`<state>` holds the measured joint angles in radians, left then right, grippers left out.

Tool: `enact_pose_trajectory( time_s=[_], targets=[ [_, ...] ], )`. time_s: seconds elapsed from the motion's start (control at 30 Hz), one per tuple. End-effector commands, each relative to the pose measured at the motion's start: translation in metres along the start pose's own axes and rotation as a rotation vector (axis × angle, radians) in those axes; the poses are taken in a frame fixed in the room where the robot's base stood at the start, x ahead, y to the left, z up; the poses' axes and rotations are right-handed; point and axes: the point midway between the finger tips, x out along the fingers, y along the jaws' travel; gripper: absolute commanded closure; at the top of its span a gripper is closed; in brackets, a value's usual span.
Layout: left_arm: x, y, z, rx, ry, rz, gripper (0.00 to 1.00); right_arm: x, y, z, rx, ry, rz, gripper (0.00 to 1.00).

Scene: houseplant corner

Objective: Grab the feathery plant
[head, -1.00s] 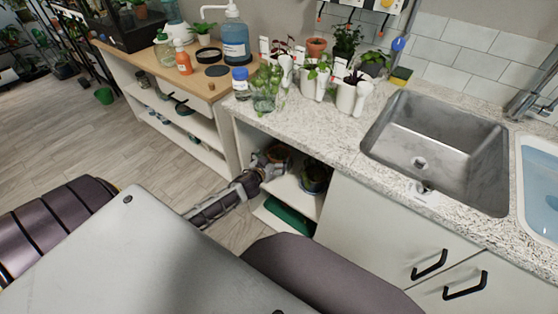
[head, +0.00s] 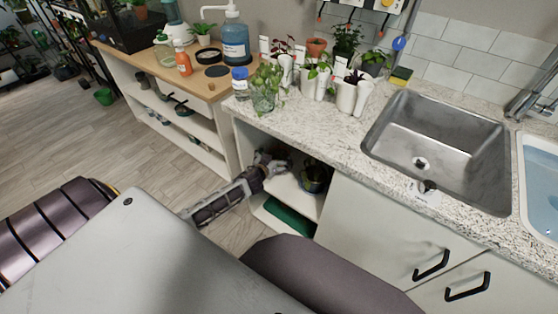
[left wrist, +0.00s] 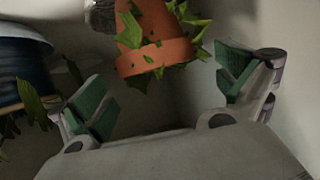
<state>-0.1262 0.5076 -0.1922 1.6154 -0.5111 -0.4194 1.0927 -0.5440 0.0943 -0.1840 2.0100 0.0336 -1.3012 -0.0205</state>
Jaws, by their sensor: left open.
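My left gripper (head: 268,163) reaches into the open shelf under the counter. In the left wrist view its two green-padded fingers (left wrist: 166,85) stand wide apart with nothing between the pads. A terracotta pot (left wrist: 155,57) with pointed green leaves (left wrist: 130,30) lies just beyond the fingertips, appearing rim-down in that view; it is apart from the pads. In the head view my gripper hides this pot. A dark blue pot (head: 315,178) stands to the right on the same shelf, and it shows at the left of the wrist view (left wrist: 25,75). I cannot tell which plant is the feathery one. My right gripper is out of view.
The granite counter (head: 300,125) above the shelf bounds the opening. Several potted plants (head: 345,37) and white planters (head: 346,97) stand on it, left of the sink (head: 440,140). A green item (head: 288,217) lies on the lower shelf.

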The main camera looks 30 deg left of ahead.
Motion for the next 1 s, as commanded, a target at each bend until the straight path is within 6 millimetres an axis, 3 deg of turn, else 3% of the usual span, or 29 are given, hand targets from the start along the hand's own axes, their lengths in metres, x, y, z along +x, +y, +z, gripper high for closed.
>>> enact_pose_trajectory(
  time_s=[0.6, 1.0],
  targets=[
    [0.042, 0.003, -0.001, 0.001, 0.001, 0.0, 0.0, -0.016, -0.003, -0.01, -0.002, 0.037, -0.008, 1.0],
    [0.048, 0.004, 0.0, 0.0, 0.0, 0.0, 0.0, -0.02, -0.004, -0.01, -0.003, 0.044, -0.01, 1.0]
  ],
)
